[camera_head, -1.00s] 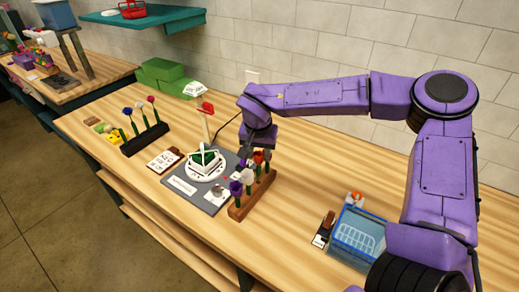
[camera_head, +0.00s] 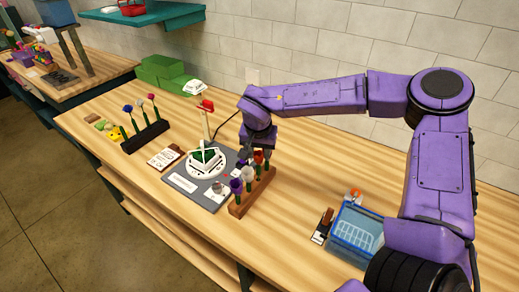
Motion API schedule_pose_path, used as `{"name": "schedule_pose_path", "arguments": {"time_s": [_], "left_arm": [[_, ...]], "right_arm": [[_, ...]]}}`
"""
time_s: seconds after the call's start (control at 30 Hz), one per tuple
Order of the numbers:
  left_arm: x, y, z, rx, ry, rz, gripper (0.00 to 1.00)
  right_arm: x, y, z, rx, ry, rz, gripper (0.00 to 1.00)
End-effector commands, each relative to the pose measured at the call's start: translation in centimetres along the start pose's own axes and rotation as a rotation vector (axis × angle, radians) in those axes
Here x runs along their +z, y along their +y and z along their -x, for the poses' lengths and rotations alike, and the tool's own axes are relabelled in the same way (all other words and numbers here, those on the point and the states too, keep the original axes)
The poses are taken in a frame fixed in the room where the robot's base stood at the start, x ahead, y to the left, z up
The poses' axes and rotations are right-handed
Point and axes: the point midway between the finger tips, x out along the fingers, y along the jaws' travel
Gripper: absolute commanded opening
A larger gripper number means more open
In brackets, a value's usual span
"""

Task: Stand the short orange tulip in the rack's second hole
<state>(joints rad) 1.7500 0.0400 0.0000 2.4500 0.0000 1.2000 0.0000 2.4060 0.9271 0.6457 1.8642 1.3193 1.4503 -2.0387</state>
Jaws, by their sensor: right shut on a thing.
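The brown wooden rack (camera_head: 239,210) stands on the table just right of the grey mat and holds several flowers upright. A purple flower (camera_head: 236,186) is at its near end, with a whitish flower (camera_head: 247,172) behind it. An orange-red tulip (camera_head: 259,157) shows at the rack's far end, right below my right gripper (camera_head: 264,150). The right gripper points down and is shut on a stem there, seemingly the orange tulip's. The fingers and crowded flowers hide the grip, and I cannot tell which hole the stem is over or in. My left gripper is out of view.
The grey mat (camera_head: 184,184) bears a white round stand with a green-and-white piece. A dark rack (camera_head: 146,138) with several flowers stands to the left. A blue basket (camera_head: 357,235) is at the right.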

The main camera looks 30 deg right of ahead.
Motion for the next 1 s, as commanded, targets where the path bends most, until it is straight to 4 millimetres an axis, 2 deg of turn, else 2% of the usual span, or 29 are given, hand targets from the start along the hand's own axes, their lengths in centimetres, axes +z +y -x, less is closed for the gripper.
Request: {"name": "schedule_pose_path", "arguments": {"time_s": [1.0], "left_arm": [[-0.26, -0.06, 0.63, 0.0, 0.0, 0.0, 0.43]], "right_arm": [[0.16, -0.01, -0.69, 0.0, 0.0, 0.0, 0.25]]}}
